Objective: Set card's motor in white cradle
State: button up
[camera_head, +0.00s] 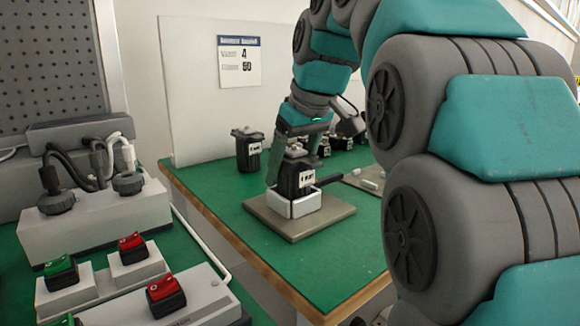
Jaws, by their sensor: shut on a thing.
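A black motor (296,178) with a white label stands upright at the white cradle (303,203). The cradle's low walls surround the motor's lower part, and it sits on a grey-brown base plate (335,211). My gripper (291,165) reaches down from above and is shut on this motor. I cannot tell whether the motor's bottom rests on the cradle floor. The card (239,61) is pinned to the white panel behind and shows the numbers 4 and 50. The motor's label is too small to read.
Another black motor (246,149) stands at the back left of the green table (222,210). Several smaller dark parts stand at the back, partly behind my arm. A panel with red and green switches (133,249) and cables is at the left. The table's front left is clear.

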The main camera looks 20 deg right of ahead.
aim_at(296, 146)
dwell(0.3)
jog(key=o, duration=1.4)
jog(key=shift+f, duration=0.1)
jog(key=p+v, duration=0.2)
jog(key=v, duration=0.4)
jog(key=shift+r, duration=0.3)
jog(key=shift+s+d+r+p, duration=0.15)
jog(key=shift+s+r+p, duration=0.2)
jog(key=shift+r+p, duration=0.25)
jog(key=shift+f, duration=0.1)
